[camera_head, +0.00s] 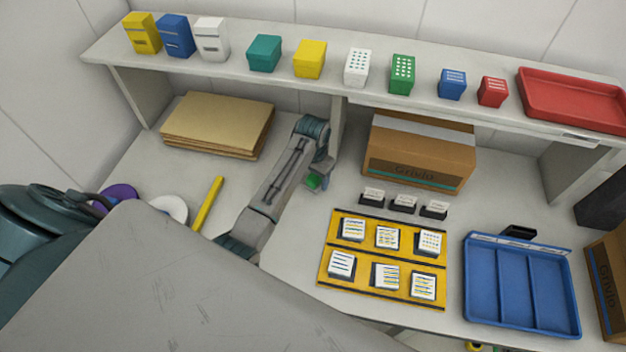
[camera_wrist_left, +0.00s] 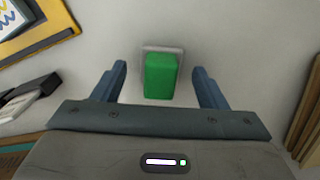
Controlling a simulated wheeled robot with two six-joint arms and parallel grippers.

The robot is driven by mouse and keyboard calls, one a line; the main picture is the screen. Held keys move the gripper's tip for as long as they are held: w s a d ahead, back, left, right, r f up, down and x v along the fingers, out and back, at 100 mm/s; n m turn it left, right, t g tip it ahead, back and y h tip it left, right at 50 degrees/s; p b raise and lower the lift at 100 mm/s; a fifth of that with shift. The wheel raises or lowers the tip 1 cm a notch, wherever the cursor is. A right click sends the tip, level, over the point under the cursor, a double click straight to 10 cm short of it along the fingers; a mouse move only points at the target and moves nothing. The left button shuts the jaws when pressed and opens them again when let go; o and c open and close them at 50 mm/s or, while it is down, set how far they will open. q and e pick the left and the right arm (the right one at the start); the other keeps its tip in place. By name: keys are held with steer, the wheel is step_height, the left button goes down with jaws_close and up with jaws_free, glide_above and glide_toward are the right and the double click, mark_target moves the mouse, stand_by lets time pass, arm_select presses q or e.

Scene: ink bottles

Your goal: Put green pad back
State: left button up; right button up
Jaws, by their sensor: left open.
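The green pad (camera_head: 313,183) sits on the table just beneath my left gripper (camera_head: 321,177), left of the cardboard box. In the left wrist view the green pad (camera_wrist_left: 160,77) shows as a bright green block with a pale grey square edge around its far end. My left gripper (camera_wrist_left: 159,70) is open, with one finger on each side of the pad and a visible gap at both sides. I cannot tell how far down the fingers reach beside it. My right gripper is not in view.
A yellow board (camera_head: 325,285) holds several label blocks, with small dark holders (camera_head: 404,204) behind it. A cardboard box (camera_head: 420,158) stands right of my gripper. A blue tray (camera_head: 515,325) lies right. A shelf (camera_head: 225,68) with colored boxes and a red tray (camera_head: 570,100) overhangs the back.

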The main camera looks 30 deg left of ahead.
mark_target(313, 178)
arm_select(q)
step_height(313, 178, up, 8)
steer(key=b, duration=0.2)
steer(key=shift+f+b, duration=0.15)
steer(key=shift+b, duration=0.25)
steer(key=shift+s+r+p, duration=0.15)
steer(key=shift+r+p, duration=1.2)
steer(key=shift+r, duration=0.1)
